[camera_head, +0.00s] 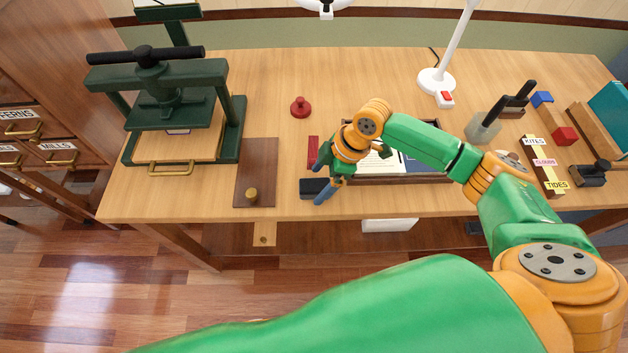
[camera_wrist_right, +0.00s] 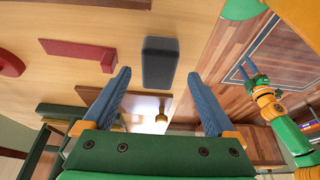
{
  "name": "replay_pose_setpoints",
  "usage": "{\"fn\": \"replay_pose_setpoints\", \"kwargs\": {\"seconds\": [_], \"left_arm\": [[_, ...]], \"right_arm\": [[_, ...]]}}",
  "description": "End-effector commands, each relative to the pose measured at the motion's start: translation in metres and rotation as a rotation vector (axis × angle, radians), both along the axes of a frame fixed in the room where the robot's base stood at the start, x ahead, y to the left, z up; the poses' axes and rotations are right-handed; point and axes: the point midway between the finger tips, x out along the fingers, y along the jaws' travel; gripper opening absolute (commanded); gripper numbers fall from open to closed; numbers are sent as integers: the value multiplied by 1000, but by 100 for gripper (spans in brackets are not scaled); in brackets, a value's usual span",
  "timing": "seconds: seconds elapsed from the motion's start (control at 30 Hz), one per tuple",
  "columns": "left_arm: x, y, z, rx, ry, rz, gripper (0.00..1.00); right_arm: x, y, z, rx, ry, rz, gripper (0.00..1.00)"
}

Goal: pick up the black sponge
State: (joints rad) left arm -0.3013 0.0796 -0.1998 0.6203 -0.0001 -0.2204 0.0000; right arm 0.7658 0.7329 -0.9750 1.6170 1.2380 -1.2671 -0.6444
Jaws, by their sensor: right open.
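The black sponge (camera_head: 312,187) is a small dark block lying on the wooden table near its front edge. In the right wrist view the sponge (camera_wrist_right: 160,62) is whole, just beyond the gap between the fingertips. My right gripper (camera_head: 319,180) is open and empty, its blue fingers spread close to the sponge. In the right wrist view the fingers of this gripper (camera_wrist_right: 158,75) stand apart on either side of the sponge's line, not closed on it. My left gripper (camera_wrist_right: 246,69) shows small at the right of the wrist view, over the floor, with its fingers apart.
A red bar (camera_head: 313,151) lies just behind the sponge. A brown board with a brass knob (camera_head: 252,194) is to its left, and a dark-rimmed tray (camera_head: 430,180) is to its right. A green press (camera_head: 236,130) stands further left. A red knobbed piece (camera_head: 300,108) sits behind.

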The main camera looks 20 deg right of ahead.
Motion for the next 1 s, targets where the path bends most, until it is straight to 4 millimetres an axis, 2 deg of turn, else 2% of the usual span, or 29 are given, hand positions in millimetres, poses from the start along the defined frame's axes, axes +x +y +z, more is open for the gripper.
{"fn": "replay_pose_setpoints", "kwargs": {"seconds": [0.13, 0.37, 0.6, 0.7, 1.0], "left_arm": [[-2, 0, 2, 1, 4, 0, 50], [0, 0, 1, 0, 1, 0, 50], [0, 0, 2, 0, 0, 0, 50], [0, 0, 2, 0, -1, 0, 50], [1, 0, 0, 0, -2, 0, 50]], "right_arm": [[2, 10, -20, 0, 1, -2, 91], [2, 11, -23, 0, -2, -1, 91], [2, 10, -23, 0, -1, -2, 26], [2, 10, -23, 0, -1, -2, 2], [3, 11, -19, 1, -4, -2, 2]]}}
